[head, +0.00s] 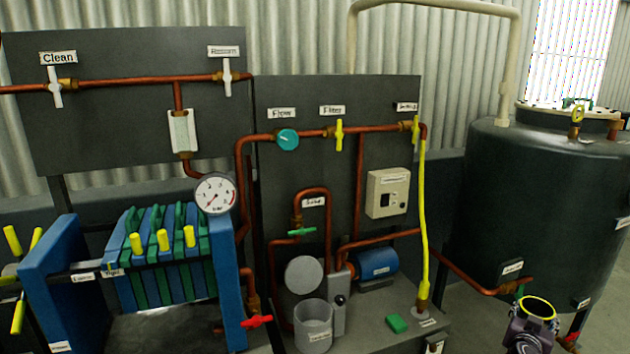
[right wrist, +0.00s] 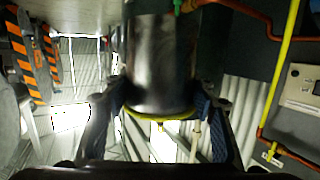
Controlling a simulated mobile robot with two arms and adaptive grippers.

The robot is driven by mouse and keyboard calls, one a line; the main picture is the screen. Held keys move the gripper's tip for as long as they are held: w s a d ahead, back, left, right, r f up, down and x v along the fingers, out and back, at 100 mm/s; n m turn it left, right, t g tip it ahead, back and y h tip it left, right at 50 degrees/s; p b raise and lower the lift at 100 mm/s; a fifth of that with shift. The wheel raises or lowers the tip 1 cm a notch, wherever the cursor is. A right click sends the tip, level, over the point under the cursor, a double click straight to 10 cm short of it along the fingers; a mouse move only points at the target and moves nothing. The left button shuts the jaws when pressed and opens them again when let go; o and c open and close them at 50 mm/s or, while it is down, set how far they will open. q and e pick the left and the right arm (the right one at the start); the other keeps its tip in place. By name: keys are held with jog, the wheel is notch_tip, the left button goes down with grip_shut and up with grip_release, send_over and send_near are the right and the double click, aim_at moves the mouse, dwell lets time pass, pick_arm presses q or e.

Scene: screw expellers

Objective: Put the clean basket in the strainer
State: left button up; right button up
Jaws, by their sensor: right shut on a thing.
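My right gripper (head: 530,338) is low at the right of the head view. It is shut on a round basket with a yellow rim (head: 537,308), whose open top shows there. In the right wrist view the dark, shiny basket body (right wrist: 160,65) sits between my two fingers (right wrist: 160,108), its yellow rim at the lower end of the picture. An open-topped grey cylinder (head: 313,325), which looks like the strainer, stands on the grey bench at the bottom centre. The basket is well to its right and apart from it. My left gripper is out of view.
A round grey disc (head: 305,274) stands behind the cylinder. A dark tank (head: 545,200) stands behind my right gripper.

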jog(key=w+a+f+n+t+y, duration=0.2)
jog(key=w+a+n+y, duration=0.15)
jog(key=a, duration=0.35)
jog(key=w+a+f+n+t+y, duration=0.2)
jog(key=w+a+f+n+y, duration=0.15)
jog(key=a, duration=0.35)
jog(key=s+a+n+g+y, duration=0.1)
jog(key=s+a+n+y, duration=0.2)
jog(key=a, duration=0.4)
jog(key=s+a+r+n+g+y, duration=0.1)
jog(key=s+a+n+y, duration=0.15)
jog(key=a+y, duration=0.35)
jog(key=s+a+n+g+y, duration=0.1)
jog(key=a+n+y, duration=0.2)
jog(key=a, duration=0.5)
jog(key=s+a+r+v, duration=0.1)
jog(key=v, duration=0.8)
jog(key=s+a+r+n+g+y, duration=0.1)
jog(key=s+a+r, duration=0.1)
jog(key=s+r, duration=0.2)
jog(key=s+a+r+n+g+y, duration=0.1)
jog(key=s+a+r, duration=0.2)
jog(key=s, duration=0.8)
jog(key=s+a+r+n+g+y, duration=0.1)
jog(key=s+a+r+n+y, duration=0.1)
jog(key=s+r, duration=0.4)
jog(key=shift+s+a+r+g, duration=0.3)
jog(key=shift+s+a+r, duration=0.1)
jog(key=shift+s, duration=0.5)
